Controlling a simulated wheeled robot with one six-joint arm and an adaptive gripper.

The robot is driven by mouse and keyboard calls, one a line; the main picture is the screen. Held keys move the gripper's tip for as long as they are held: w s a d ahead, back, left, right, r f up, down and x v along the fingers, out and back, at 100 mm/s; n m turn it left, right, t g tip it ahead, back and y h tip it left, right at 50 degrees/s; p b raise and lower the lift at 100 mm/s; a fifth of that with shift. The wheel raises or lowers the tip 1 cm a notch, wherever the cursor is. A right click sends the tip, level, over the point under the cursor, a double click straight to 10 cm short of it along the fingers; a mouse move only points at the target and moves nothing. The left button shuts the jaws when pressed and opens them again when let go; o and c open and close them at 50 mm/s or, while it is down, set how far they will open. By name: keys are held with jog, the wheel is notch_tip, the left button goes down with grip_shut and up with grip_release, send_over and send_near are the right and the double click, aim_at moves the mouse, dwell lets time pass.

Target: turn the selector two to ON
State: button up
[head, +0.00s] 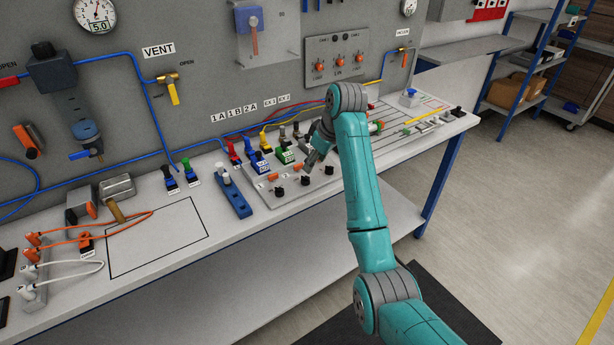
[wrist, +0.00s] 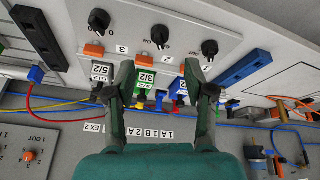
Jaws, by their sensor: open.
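The selector panel (head: 290,197) is a grey plate on the bench with three black knobs in a row. Selector two is the middle black knob (head: 304,180); in the wrist view it (wrist: 160,35) lies beyond my fingertips, roughly centred between them. Its pointer direction is too small to read surely. My gripper (head: 311,158) is open and empty above the back part of the panel; its two dark fingers (wrist: 160,75) show apart in the wrist view, not touching the knob. The outer knobs (wrist: 99,20) and (wrist: 210,48) stand to either side.
Orange pieces (wrist: 94,50) sit on the panel beside the knobs. Green (head: 284,156) and blue (head: 259,162) valve blocks with hoses stand behind it, close under my gripper. A blue bar fixture (head: 232,195) stands left.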

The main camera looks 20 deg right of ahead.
aim_at(307, 178)
jog(key=x, duration=0.8)
jog(key=shift+w+f, duration=0.15)
jog(key=shift+f, duration=0.2)
grip_shut()
